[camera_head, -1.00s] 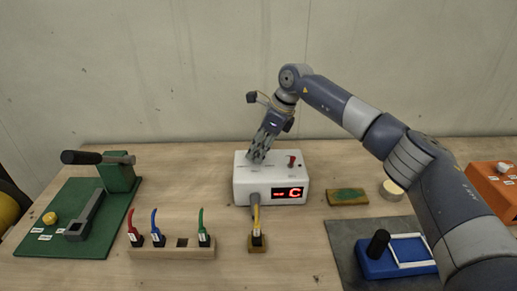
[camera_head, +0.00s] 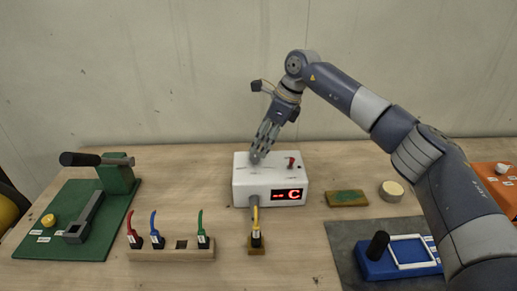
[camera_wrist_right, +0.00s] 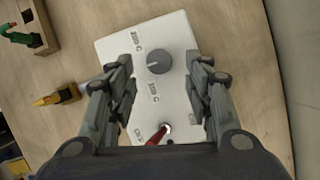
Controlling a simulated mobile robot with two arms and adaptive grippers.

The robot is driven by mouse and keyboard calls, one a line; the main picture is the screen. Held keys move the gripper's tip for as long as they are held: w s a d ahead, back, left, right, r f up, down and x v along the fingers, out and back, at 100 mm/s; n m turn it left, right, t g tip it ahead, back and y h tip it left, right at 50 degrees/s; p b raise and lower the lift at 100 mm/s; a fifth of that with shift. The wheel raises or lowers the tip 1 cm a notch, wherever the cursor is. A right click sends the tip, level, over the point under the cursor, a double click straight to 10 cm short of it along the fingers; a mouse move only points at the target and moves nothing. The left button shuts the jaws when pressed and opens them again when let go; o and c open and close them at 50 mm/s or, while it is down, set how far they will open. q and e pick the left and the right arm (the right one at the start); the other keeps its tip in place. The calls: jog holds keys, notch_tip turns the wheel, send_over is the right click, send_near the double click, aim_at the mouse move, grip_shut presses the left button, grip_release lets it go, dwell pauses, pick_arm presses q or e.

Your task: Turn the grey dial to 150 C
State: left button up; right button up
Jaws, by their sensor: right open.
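The white box (camera_head: 243,186) stands in the middle of the table, with a red display (camera_head: 288,194) showing dashes and a C. The grey dial (camera_wrist_right: 158,62) is on its top face, in the upper middle of the right wrist view. A light mark shows on the dial's left part. My right gripper (camera_head: 256,160) is over the box and hides the dial in the head view. In the wrist view its open fingers (camera_wrist_right: 160,75) stand on either side of the dial, apart from it.
A red toggle (camera_head: 291,162) stands on the box top, close to the gripper. A yellow-cabled plug (camera_head: 257,236) is in front. A wooden block with coloured plugs (camera_head: 172,253) and a green press (camera_head: 118,176) are left. A blue tray (camera_head: 372,267) lies right.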

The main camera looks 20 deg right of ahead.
jog(key=v, duration=0.8)
jog(key=shift+s+r, duration=0.1)
